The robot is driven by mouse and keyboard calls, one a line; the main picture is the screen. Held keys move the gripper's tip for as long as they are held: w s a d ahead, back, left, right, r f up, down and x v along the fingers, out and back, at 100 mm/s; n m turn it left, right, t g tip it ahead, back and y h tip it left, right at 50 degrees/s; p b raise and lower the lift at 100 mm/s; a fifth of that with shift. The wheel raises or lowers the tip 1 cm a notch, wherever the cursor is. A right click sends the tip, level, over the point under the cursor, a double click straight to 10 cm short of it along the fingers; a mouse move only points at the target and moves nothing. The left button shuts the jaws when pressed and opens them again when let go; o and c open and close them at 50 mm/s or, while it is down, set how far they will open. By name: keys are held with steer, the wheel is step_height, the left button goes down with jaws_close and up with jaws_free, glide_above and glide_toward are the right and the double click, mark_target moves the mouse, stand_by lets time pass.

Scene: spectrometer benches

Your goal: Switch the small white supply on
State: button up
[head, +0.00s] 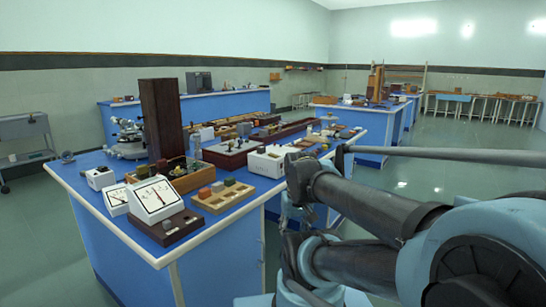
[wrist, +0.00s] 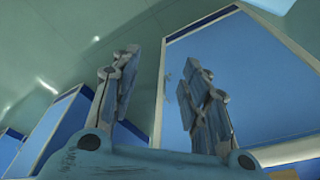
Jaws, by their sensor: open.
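Two small white boxes stand on the blue-topped bench (head: 230,215) in the head view. One white box (head: 100,178) is at the left edge, with dark marks on its front. The other white box (head: 270,160) is near the right edge, close to my arm. I cannot tell which is the supply, and no switch position can be read. My gripper (wrist: 160,75) is open and empty in the wrist view, its two fingers apart. Neither white box shows there. In the head view my gripper is hard to make out among my arm links, beside the bench's right side.
Two white analog meters (head: 155,199), a wooden tray of blocks (head: 222,195), a microscope (head: 128,138) and a tall dark wooden box (head: 162,120) crowd the bench. Another blue bench (head: 185,108) stands behind. Green floor lies open to the right.

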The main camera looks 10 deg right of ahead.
steer(key=shift+w+r+n, duration=0.2)
steer(key=shift+r+n, duration=0.05)
steer(key=shift+r, duration=0.25)
steer(key=shift+w+r+n, duration=0.15)
steer(key=shift+r+n, duration=0.1)
steer(key=shift+r, duration=0.25)
jaws_close()
steer(key=w+r+n, duration=1.2)
steer(key=w+r, duration=0.2)
steer(key=w, duration=0.3)
steer(key=w+r+n+g+y, duration=0.1)
steer(key=w+r+n, duration=1.2)
steer(key=w, duration=0.4)
steer(key=shift+a+r+n, duration=0.3)
steer(key=shift+r, duration=0.5)
